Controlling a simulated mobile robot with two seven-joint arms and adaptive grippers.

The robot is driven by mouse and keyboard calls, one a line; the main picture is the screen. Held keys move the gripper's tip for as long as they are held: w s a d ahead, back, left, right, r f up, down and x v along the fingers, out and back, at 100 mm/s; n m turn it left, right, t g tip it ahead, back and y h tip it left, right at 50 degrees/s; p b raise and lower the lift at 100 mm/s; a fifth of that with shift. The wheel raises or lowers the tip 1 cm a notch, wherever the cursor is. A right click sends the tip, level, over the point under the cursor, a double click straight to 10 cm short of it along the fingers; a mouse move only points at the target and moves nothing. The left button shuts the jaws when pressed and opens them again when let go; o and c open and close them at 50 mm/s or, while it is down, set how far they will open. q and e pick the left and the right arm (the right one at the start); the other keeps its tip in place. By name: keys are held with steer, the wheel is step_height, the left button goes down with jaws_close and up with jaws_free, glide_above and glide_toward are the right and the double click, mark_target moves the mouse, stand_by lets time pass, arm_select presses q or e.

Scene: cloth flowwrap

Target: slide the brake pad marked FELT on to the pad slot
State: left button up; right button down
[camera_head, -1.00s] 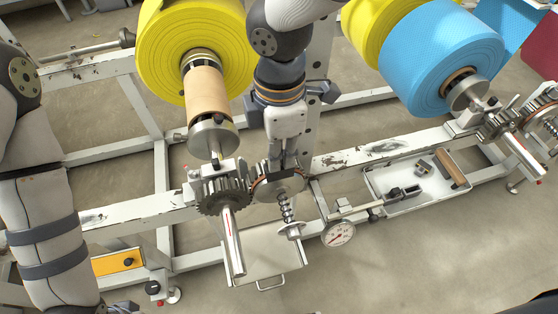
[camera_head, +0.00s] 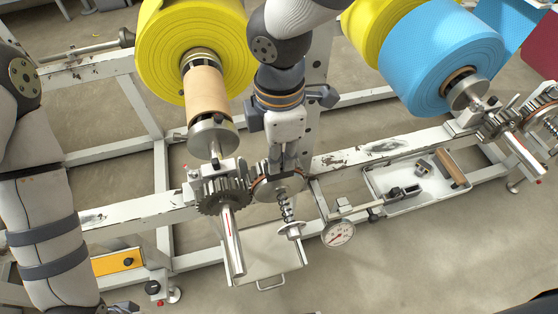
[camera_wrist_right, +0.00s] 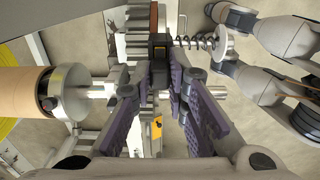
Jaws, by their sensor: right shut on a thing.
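My right gripper (camera_head: 274,168) reaches down beside the copper-rimmed brake disc (camera_head: 278,187). In the right wrist view its purple-padded fingers (camera_wrist_right: 160,62) are shut on a small dark block, the brake pad (camera_wrist_right: 160,43), close to the disc's edge. No marking on the pad is legible. The pad slot is mostly hidden behind the gripper at the disc, so I cannot tell whether the pad is in it. My left arm hangs at the left of the head view; only a dark part of its gripper (camera_head: 122,308) shows at the bottom edge.
A toothed gear (camera_head: 222,193) and steel shaft (camera_head: 232,240) sit just left of the disc. A spring (camera_head: 286,208) and dial gauge (camera_head: 339,233) are near. A white tray (camera_head: 400,207) holds a brown cylinder (camera_head: 450,166) and small dark parts. Yellow and blue rolls stand behind.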

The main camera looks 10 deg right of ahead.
steer(key=c, duration=1.5)
jaws_free()
steer(key=shift+r, duration=0.1)
